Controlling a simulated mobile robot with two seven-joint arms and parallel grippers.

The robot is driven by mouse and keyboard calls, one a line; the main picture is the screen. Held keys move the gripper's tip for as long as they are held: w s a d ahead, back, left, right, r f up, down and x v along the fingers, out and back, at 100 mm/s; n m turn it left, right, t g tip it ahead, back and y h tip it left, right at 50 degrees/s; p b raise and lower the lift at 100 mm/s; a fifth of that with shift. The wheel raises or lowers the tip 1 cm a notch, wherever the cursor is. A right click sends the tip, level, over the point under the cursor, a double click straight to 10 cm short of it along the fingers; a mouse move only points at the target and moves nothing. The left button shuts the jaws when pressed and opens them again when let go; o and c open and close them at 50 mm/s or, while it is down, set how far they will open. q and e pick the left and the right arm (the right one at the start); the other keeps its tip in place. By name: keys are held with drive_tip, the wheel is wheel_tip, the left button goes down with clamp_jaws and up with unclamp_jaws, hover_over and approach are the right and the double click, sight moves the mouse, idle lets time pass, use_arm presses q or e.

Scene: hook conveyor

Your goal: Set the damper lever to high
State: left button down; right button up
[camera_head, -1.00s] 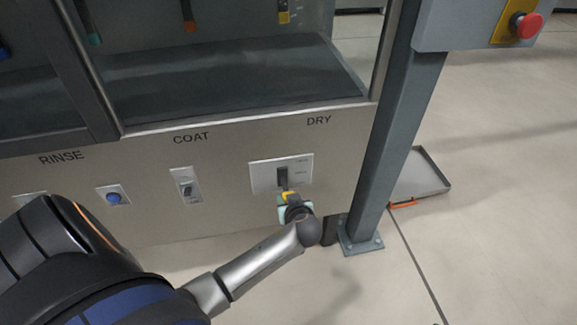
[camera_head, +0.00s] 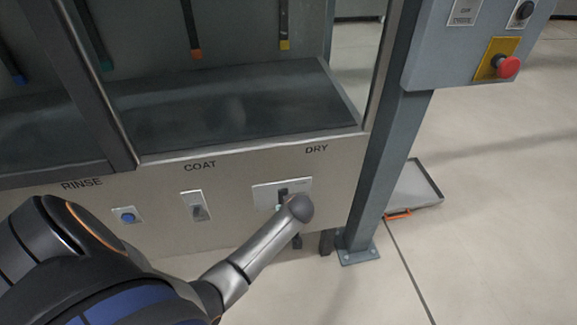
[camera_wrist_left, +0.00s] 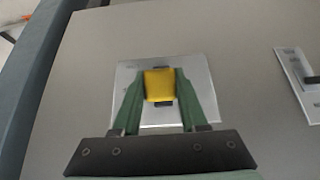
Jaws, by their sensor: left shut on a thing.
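The damper plate (camera_head: 265,197) is the light metal plate with a dark slot under the DRY label in the head view. It also shows in the left wrist view (camera_wrist_left: 204,100). The damper lever's yellow handle (camera_wrist_left: 159,86) stands in front of the slot there. My left gripper (camera_wrist_left: 160,80) has its green fingers closed on both sides of the yellow handle. In the head view my wrist covers the handle and most of the gripper, so the lever's exact setting is hard to read. My right gripper is out of view.
A grey tray (camera_head: 415,187) lies on the floor beyond.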

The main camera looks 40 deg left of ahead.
use_arm(q)
drive_tip(key=shift+w+a+r+p, duration=0.2)
drive_tip(key=shift+r+p, duration=0.2)
drive_tip(key=shift+r, duration=0.15)
drive_tip(key=shift+r+g+h+p, duration=0.1)
drive_tip(key=shift+g+h+p, duration=0.2)
drive_tip(key=shift+p, duration=0.05)
drive_tip(key=shift+a, duration=0.1)
drive_tip(key=shift+w+g+h+p, duration=0.1)
drive_tip(key=shift+g+h+p, duration=0.25)
drive_tip(key=shift+p, duration=0.2)
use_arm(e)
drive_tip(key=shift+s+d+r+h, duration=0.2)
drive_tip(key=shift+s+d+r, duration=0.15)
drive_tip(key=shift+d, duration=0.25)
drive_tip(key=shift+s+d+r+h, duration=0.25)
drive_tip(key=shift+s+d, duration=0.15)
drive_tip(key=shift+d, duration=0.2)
use_arm(q)
drive_tip(key=shift+a, duration=0.1)
drive_tip(key=c, duration=0.7)
unclamp_jaws()
drive_tip(key=shift+o, duration=1.3)
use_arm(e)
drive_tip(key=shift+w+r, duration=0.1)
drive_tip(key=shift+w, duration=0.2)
